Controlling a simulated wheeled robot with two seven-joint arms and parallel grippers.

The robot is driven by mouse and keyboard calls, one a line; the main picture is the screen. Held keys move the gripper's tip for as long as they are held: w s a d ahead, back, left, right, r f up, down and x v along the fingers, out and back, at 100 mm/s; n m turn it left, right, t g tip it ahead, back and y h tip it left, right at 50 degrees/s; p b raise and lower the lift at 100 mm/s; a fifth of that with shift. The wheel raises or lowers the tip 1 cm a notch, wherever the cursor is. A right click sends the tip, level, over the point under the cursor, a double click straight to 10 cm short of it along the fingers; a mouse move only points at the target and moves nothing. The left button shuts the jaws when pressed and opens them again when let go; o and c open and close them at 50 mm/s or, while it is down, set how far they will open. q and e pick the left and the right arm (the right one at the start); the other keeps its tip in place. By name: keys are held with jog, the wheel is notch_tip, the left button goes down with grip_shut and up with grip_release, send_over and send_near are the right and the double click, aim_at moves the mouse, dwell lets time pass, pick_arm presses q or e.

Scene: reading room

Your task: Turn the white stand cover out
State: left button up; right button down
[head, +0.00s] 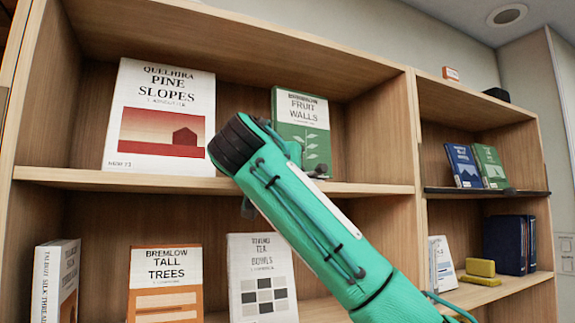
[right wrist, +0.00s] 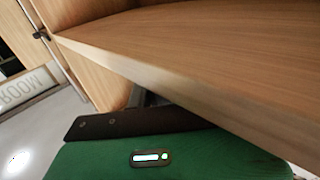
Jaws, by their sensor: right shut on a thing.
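I cannot tell which thing is the white stand. White-covered books stand face out: "Pine Slopes" (head: 163,118) on the upper left shelf and a grid-patterned book (head: 262,277) below. At lower left a white book (head: 57,280) stands angled, its spine and part of its cover showing. My teal right arm crosses the middle of the head view. In the right wrist view my right gripper (right wrist: 140,124) shows only as a dark bar over a green housing, close below a shelf edge. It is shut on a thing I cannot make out. My left gripper is out of view.
The wooden bookcase (head: 215,184) fills the head view. A green book (head: 302,130) stands behind my arm, and an orange and white one (head: 165,283) below left. The right bay holds small blue and green books (head: 463,165), dark blue volumes (head: 508,245) and a yellow block (head: 481,268).

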jog(key=shift+r, duration=0.1)
dwell(0.5)
jog(key=c, duration=1.4)
grip_release()
jog(key=shift+c, duration=0.2)
jog(key=shift+o, duration=0.8)
jog(key=shift+w+a, duration=0.15)
jog(key=shift+s, duration=0.35)
jog(key=b+v, duration=0.5)
jog(key=v, duration=0.8)
jog(key=shift+a+b, duration=0.3)
